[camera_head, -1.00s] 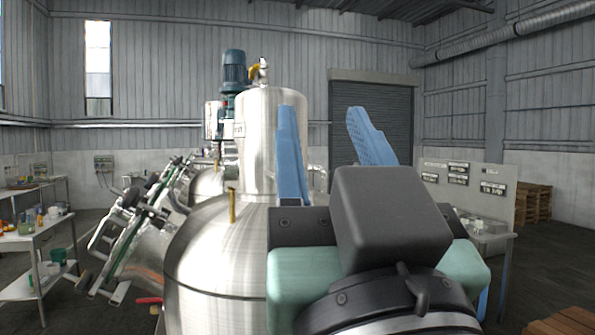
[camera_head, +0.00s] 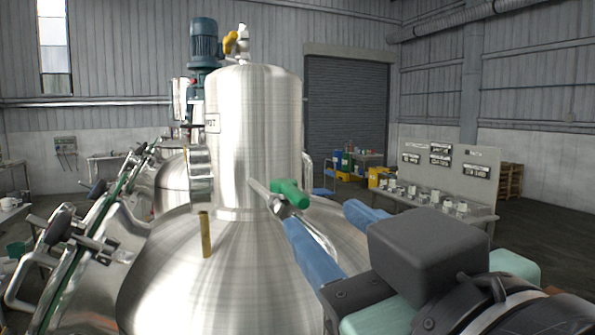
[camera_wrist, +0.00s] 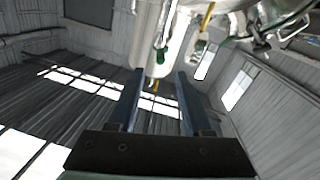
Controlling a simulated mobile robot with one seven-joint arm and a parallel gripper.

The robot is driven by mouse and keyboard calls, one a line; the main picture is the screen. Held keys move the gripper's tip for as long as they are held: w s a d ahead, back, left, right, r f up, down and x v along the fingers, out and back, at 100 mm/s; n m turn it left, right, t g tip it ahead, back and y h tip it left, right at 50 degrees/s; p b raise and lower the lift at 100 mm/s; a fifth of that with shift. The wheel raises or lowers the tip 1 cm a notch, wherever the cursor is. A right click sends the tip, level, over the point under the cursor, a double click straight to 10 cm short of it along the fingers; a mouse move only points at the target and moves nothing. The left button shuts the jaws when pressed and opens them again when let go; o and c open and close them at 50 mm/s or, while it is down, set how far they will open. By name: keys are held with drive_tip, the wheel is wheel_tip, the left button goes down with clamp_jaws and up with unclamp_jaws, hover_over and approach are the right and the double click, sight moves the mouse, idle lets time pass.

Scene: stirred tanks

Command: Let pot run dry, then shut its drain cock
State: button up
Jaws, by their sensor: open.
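A steel upright cylinder (camera_head: 250,130) stands on the domed steel tank (camera_head: 190,280) in the head view. A short pipe with a green-handled cock (camera_head: 290,193) sticks out from the cylinder's lower right. A green handle (camera_wrist: 160,55) also shows just past my fingertips in the wrist view. My gripper (camera_head: 320,213) is open and empty, its blue fingers apart, just below and right of the green handle. I cannot tell whether the cock is open, and I see no liquid flowing. The inside of the vessel is hidden.
A brass rod (camera_head: 205,235) stands up from the dome. A blue motor (camera_head: 204,42) and a yellow-handled valve (camera_head: 231,42) are above. Clamped steel fittings (camera_head: 75,240) crowd the left. A bench with a panel (camera_head: 445,175) stands at right. Open floor lies beyond.

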sight(296, 188)
drive_tip(key=p+x, duration=0.2)
drive_tip(key=x, duration=0.7)
drive_tip(key=shift+w+a+f+p, duration=0.2)
drive_tip(key=shift+w+p, duration=0.1)
drive_tip(key=shift+w, duration=0.1)
drive_tip(key=shift+r, duration=0.1)
clamp_jaws()
idle(0.7)
